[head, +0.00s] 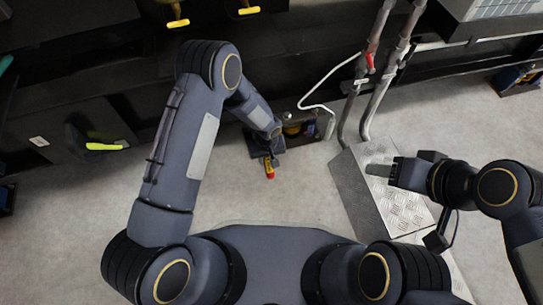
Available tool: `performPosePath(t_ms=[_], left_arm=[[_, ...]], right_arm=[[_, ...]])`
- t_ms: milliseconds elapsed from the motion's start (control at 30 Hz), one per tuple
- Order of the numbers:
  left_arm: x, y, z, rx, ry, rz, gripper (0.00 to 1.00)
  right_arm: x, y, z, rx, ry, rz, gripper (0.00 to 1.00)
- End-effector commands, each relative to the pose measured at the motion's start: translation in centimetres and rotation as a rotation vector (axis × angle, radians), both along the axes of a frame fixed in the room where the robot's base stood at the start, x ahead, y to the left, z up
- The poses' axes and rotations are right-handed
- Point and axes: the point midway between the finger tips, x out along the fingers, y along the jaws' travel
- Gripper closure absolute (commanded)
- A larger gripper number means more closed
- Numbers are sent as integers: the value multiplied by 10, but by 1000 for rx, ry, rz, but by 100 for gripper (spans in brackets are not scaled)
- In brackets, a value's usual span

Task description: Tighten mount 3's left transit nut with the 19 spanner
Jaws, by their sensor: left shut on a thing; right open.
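My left arm reaches out to a dark mount (300,129) with yellow and blue parts under the black frame. My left gripper (267,153) is beside this mount, on its left, and is shut on a spanner (269,168). Only a red and yellow end of the spanner shows; its jaw and size mark are hidden. The transit nuts are too small or hidden to make out, and no mount number is readable. My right gripper (380,170) is open and empty above the metal tread plate, well to the right of the mount.
A raised tread plate (372,203) lies on the right. Grey pipes (379,70) with a red valve handle (370,63) rise behind it, and a white cable (330,78) loops near the mount. Another mount (518,78) stands far right. Grey floor (300,190) in front is clear.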

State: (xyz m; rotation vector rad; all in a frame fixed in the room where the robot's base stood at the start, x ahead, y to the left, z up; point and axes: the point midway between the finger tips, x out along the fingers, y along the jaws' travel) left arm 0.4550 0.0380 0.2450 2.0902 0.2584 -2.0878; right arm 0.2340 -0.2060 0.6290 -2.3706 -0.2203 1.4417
Motion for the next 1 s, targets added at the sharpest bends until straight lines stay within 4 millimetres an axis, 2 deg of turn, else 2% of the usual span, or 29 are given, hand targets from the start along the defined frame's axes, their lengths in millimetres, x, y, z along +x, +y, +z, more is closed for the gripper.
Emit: performPosePath(t_ms=[100, 500, 800, 1000], left_arm=[[-3, 12, 0, 6, 4, -48, 100], [-4, 16, -1, 7, 5, -72, 100], [-6, 39, -1, 7, 6, -200, 100], [-7, 43, -1, 8, 6, -222, 100]], right_arm=[[0, 0, 0, 0, 0, 0, 48], [0, 0, 0, 0, 0, 0, 48], [0, 0, 0, 0, 0, 0, 48], [0, 0, 0, 0, 0, 0, 48]])
